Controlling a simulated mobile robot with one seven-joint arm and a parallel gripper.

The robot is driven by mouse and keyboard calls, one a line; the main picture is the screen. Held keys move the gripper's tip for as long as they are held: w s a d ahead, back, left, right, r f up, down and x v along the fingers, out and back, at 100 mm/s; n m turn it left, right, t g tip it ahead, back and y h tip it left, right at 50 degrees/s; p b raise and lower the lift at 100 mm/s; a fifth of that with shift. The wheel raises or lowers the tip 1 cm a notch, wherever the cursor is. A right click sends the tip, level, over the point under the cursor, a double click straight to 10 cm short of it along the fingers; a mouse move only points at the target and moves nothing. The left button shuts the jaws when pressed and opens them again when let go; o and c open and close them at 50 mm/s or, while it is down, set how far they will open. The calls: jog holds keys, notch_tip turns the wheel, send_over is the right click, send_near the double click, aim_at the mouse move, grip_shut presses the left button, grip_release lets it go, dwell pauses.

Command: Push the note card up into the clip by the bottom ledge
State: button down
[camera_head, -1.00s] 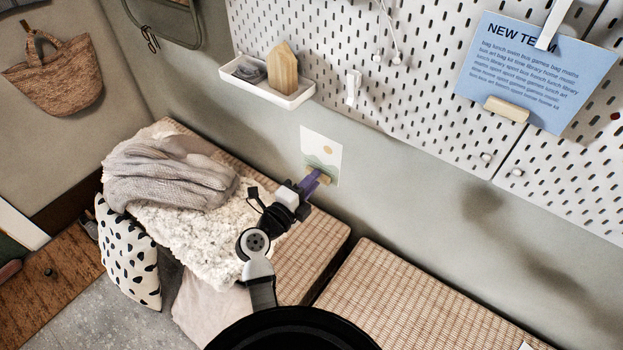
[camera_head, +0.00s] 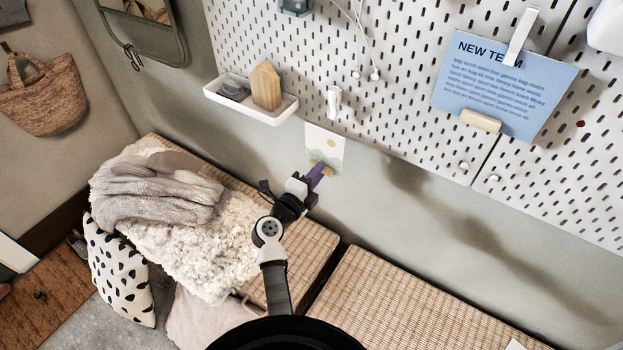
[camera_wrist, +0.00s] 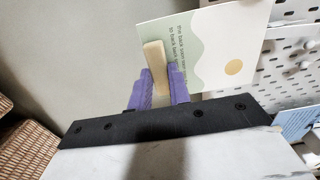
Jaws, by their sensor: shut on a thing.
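The note card (camera_head: 325,143), pale with green hills and a small sun, is held upright near the wall, just below the pegboard. It also shows in the wrist view (camera_wrist: 211,50), turned sideways. My gripper (camera_head: 318,174) is shut on the wooden bottom ledge (camera_wrist: 155,60) of the card, between its purple fingers. A white clip (camera_head: 334,102) sits at the pegboard's lower edge, right above the card's top edge. I cannot tell whether card and clip touch. The fingers hide part of the ledge.
A blue "NEW TEAM" card (camera_head: 500,85) hangs to the right on the pegboard (camera_head: 400,110). A white tray (camera_head: 225,93) with a wooden house block (camera_head: 266,86) is at upper left. Woven benches (camera_head: 400,310) and a fluffy throw (camera_head: 205,250) lie below.

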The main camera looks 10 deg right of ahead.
aim_at(323, 158)
jog(key=shift+x, duration=1.85)
jog(key=shift+r, duration=1.75)
jog(key=c, duration=1.2)
grip_release()
jog(key=shift+c, duration=0.2)
jog(key=shift+a, duration=0.1)
